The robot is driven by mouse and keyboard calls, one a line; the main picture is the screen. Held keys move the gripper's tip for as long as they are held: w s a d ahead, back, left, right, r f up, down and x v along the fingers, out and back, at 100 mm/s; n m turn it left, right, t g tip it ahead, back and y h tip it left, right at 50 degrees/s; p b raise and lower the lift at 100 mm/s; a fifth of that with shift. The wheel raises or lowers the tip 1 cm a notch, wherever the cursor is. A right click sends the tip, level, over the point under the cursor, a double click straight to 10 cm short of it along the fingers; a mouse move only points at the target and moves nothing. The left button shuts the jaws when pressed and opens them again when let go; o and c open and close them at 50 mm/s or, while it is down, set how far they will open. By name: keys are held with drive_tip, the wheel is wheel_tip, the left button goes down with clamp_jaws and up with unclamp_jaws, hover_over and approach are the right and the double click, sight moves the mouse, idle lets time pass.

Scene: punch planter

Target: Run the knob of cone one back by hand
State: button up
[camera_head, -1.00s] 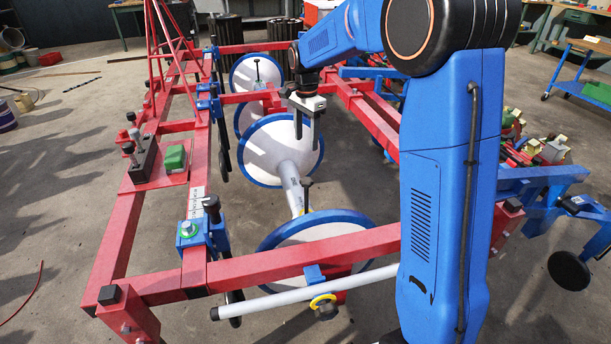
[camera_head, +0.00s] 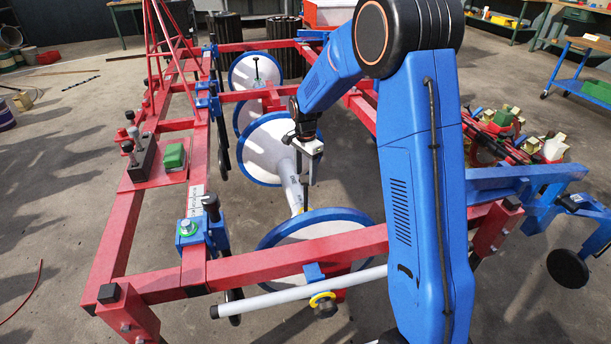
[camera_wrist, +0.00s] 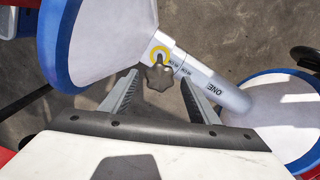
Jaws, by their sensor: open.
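Cone one is the grey tube marked ONE (camera_wrist: 218,87) between two white cones with blue rims (camera_wrist: 95,45). Its dark grey star knob (camera_wrist: 159,77), with a yellow ring behind it, sits on the tube near the upper cone. My gripper (camera_wrist: 160,79) is open, and in the wrist view the knob shows between its fingertips. I cannot tell from depth whether the fingers are beside the knob or short of it. In the head view my gripper (camera_head: 312,178) hangs by the tube (camera_head: 292,188); the knob cannot be made out there.
A red frame (camera_head: 290,262) surrounds the cones, with a blue clamp (camera_head: 200,232) at left and a white bar (camera_head: 285,297) with a yellow-ringed knob at the front. A blue-rimmed cone (camera_head: 315,222) lies just below my gripper.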

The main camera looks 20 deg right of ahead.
drive_tip(key=shift+f, duration=0.65)
drive_tip(key=c, duration=1)
drive_tip(key=shift+c, duration=0.2)
drive_tip(key=shift+n, duration=0.4)
drive_tip(key=n, duration=0.5)
drive_tip(key=shift+n, duration=0.3)
drive_tip(key=n, duration=0.6)
drive_tip(key=shift+n, duration=0.4)
